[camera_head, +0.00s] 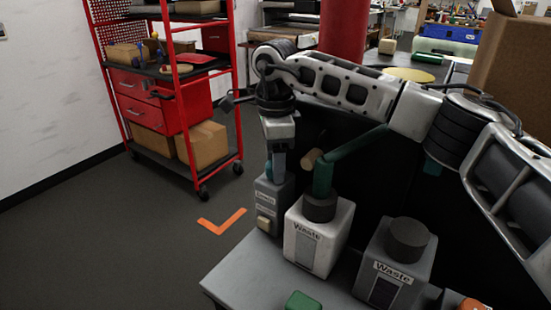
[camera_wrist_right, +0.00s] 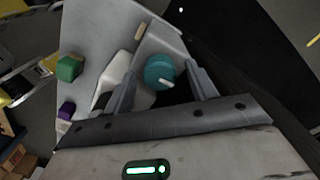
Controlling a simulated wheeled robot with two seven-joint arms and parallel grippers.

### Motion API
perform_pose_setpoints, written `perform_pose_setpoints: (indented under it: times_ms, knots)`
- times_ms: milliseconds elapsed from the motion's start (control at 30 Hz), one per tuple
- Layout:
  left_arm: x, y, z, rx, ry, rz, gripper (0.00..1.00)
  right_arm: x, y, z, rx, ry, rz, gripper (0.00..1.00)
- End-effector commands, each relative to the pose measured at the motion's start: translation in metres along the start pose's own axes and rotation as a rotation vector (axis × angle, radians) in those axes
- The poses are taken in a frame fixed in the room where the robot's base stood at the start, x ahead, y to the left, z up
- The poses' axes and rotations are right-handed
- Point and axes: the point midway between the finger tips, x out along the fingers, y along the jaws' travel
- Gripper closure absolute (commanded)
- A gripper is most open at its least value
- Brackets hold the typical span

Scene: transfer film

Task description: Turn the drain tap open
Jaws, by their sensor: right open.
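A round teal knob (camera_wrist_right: 156,67) with a short pale bar on its face looks like the drain tap; it shows in the right wrist view. My right gripper (camera_wrist_right: 163,78) is open, with one finger on each side of the knob. I cannot tell whether the fingers touch it. In the head view my right gripper (camera_head: 278,165) points down above a grey box (camera_head: 268,200) with small labels and a tan block on its front. The knob is mostly hidden there behind the gripper. My left gripper is not in view.
Two waste containers (camera_head: 313,232) (camera_head: 400,268) with dark caps stand on the grey bench (camera_head: 235,275), close to the right gripper. A green pipe (camera_head: 345,158) rises from the nearer one. A green block (camera_head: 302,301) lies in front. A red shelf cart (camera_head: 165,95) stands beyond.

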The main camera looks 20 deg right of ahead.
Motion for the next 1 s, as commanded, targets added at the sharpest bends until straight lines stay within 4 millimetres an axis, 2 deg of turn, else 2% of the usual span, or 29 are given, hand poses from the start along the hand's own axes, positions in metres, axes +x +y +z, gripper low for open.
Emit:
perform_pose_setpoints:
  times_ms: [167, 500, 700, 833, 1000]
  knots:
    - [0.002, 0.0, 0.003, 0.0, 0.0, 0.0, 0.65, -0.019, -0.001, 0.001, -0.001, -0.001, -0.005, 0.43]
    - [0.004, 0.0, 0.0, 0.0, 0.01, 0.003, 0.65, -0.1, -0.001, 0.001, 0.002, -0.002, -0.006, 0.43]
    - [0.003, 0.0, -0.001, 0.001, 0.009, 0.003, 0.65, -0.14, 0.0, 0.001, 0.002, -0.002, -0.004, 0.43]
    - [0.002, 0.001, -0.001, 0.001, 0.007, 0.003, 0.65, -0.153, 0.0, 0.0, 0.002, -0.001, -0.002, 0.43]
    - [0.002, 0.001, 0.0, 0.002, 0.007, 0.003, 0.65, -0.16, 0.0, 0.0, 0.001, -0.001, -0.002, 0.43]
